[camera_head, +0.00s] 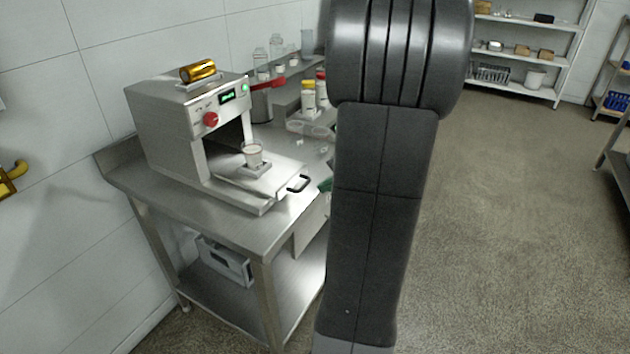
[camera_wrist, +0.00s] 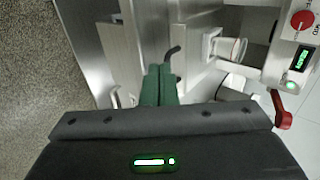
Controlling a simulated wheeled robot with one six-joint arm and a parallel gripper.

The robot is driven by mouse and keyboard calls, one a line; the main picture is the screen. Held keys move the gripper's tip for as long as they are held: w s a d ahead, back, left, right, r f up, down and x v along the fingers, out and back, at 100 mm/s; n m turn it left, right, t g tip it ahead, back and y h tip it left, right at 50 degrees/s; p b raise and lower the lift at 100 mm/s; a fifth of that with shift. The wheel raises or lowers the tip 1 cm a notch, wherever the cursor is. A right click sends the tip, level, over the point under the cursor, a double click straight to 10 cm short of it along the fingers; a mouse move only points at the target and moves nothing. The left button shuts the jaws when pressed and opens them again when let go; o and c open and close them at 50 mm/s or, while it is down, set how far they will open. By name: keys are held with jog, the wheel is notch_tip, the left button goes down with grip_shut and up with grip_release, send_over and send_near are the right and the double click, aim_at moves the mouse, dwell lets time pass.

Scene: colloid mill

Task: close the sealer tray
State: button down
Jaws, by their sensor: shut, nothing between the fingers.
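The steel sealer (camera_head: 172,125) stands on the table, with a red knob and a lit green display. Its tray (camera_head: 235,190) is pulled out at the front, with a white cup (camera_head: 253,156) upright in a holder on it. A black handle (camera_head: 299,183) is on the tray's front edge. My gripper (camera_wrist: 158,72) has green fingers, shut together and empty. In the wrist view the fingertips are close to the black handle (camera_wrist: 172,52); I cannot tell whether they touch. In the head view my arm hides most of the gripper; only a green bit shows beside the handle.
A gold roll (camera_head: 198,71) lies on top of the sealer. A red lever (camera_wrist: 283,110) and several bottles and small containers stand on the table beyond it. A grey bin (camera_head: 225,262) is on the lower shelf. The floor to the right is open, with shelving (camera_head: 530,58) behind.

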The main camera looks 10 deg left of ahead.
aim_at(219, 171)
jog(key=x, duration=0.3)
jog(key=a+r+p+x, duration=0.1)
jog(key=x, duration=0.7)
jog(key=shift+w+a+r, duration=0.2)
jog(key=shift+a, duration=0.15)
jog(key=shift+w+a, duration=0.2)
jog(key=shift+a, duration=0.2)
jog(key=shift+a, duration=0.1)
jog(key=w+a, duration=0.2)
jog(key=a, duration=0.5)
jog(key=w+a+p, duration=0.1)
jog(key=w+a, duration=0.2)
jog(key=a, duration=0.4)
jog(key=w+a, duration=0.2)
jog(key=a, duration=0.5)
jog(key=shift+w+a, duration=0.1)
jog(key=shift+w, duration=0.25)
jog(key=shift+a, duration=0.1)
jog(key=shift+w+r, duration=0.1)
jog(key=shift+r, duration=0.05)
